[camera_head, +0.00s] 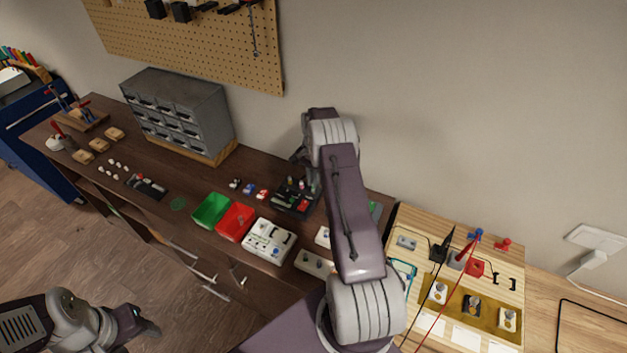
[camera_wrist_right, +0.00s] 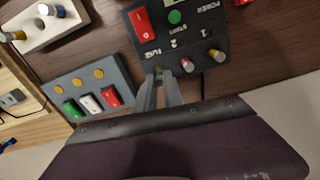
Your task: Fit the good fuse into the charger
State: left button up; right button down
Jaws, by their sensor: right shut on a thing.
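The charger (camera_wrist_right: 205,30) is a black box with a red switch (camera_wrist_right: 141,22), a round green start button (camera_wrist_right: 175,17) and lettering that includes FUSE and POWER. It also shows in the head view (camera_head: 283,203), partly covered by my right arm. My right gripper (camera_wrist_right: 162,78) is shut at the edge marked FUSE. A small fuse-like piece (camera_wrist_right: 158,71) shows at its fingertips; whether it sits in the socket is unclear. Two metal-capped posts (camera_wrist_right: 187,65) (camera_wrist_right: 216,55) stand beside it, near the numbers. My left gripper (camera_head: 143,322) is low at the left, away from the bench, its jaws unclear.
A grey panel (camera_wrist_right: 118,72) with green, white and red blocks lies beside the charger. Green (camera_head: 210,210) and red (camera_head: 236,222) trays and a white box (camera_head: 268,241) stand left of my right arm. A drawer cabinet (camera_head: 180,110) is behind. A light wooden board (camera_head: 420,222) is at right.

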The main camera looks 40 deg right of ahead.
jog(key=shift+f+b, duration=0.55)
jog(key=shift+f, duration=0.3)
jog(key=c, duration=1.4)
grip_release()
jog(key=o, duration=0.4)
jog(key=shift+r, duration=0.1)
notch_tip(320, 180, up, 7)
jog(key=p, duration=0.5)
